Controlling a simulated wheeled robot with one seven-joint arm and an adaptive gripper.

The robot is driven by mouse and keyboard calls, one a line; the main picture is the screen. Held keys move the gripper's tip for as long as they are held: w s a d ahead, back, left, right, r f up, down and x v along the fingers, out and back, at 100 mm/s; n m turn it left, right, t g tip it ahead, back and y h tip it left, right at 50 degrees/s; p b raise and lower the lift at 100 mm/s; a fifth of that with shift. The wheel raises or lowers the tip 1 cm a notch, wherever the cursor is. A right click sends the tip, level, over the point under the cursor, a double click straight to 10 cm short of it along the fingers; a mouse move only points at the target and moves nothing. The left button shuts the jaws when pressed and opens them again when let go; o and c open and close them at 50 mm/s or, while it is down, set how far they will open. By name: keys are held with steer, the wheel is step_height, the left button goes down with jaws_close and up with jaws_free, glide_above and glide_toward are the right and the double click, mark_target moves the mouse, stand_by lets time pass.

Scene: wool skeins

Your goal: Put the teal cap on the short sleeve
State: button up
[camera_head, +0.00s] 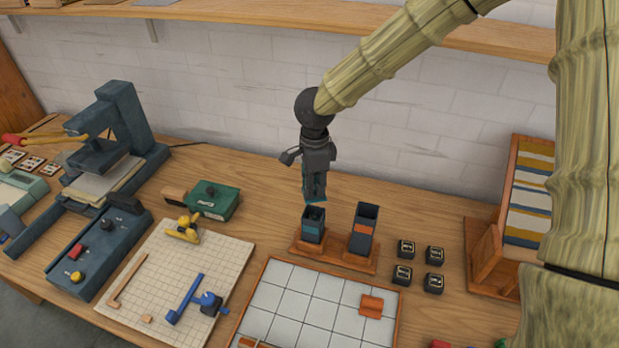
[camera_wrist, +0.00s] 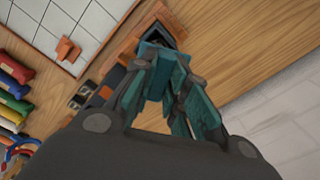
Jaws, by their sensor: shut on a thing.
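My gripper (camera_head: 315,190) points down and is shut on the teal cap (camera_head: 316,201). It holds the cap just above the short sleeve (camera_head: 313,230), a dark open-topped box with a teal band. A small gap seems to show between them. The taller sleeve (camera_head: 362,238), with an orange band, stands to the right. Both stand upright in a wooden rack (camera_head: 340,258). In the wrist view my gripper (camera_wrist: 165,75) and the teal cap (camera_wrist: 164,56) overlap in similar teal tones, so their edges are hard to separate. They partly hide the sleeves there.
Several small black cubes (camera_head: 406,249) lie right of the rack. A green box (camera_head: 214,201) stands to the left. In front lies a white tiled tray (camera_head: 285,303) with an orange piece (camera_head: 371,305). A wooden holder (camera_head: 483,262) stands at the right. The wall is behind.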

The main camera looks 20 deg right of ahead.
mark_target(315, 197)
steer(key=shift+s+f+b, duration=0.2)
steer(key=shift+s+b, duration=0.6)
steer(key=shift+s, duration=0.3)
steer(key=w+f+b, duration=0.2)
steer(key=f, duration=0.1)
steer(key=shift+w+f, duration=0.1)
steer(key=shift+w, duration=0.05)
steer(key=shift+f, duration=0.2)
steer(key=shift+s+b, duration=0.3)
steer(key=shift+s, duration=0.35)
steer(key=shift+w+f, duration=0.2)
steer(key=shift+f, duration=0.3)
steer(key=shift+w+f, duration=0.2)
steer(key=shift+f, duration=0.3)
steer(key=shift+s+r, duration=0.15)
steer(key=shift+s, duration=0.1)
steer(key=shift+w, duration=0.15)
steer(key=shift+a+p, duration=0.15)
steer(key=shift+p, duration=0.4)
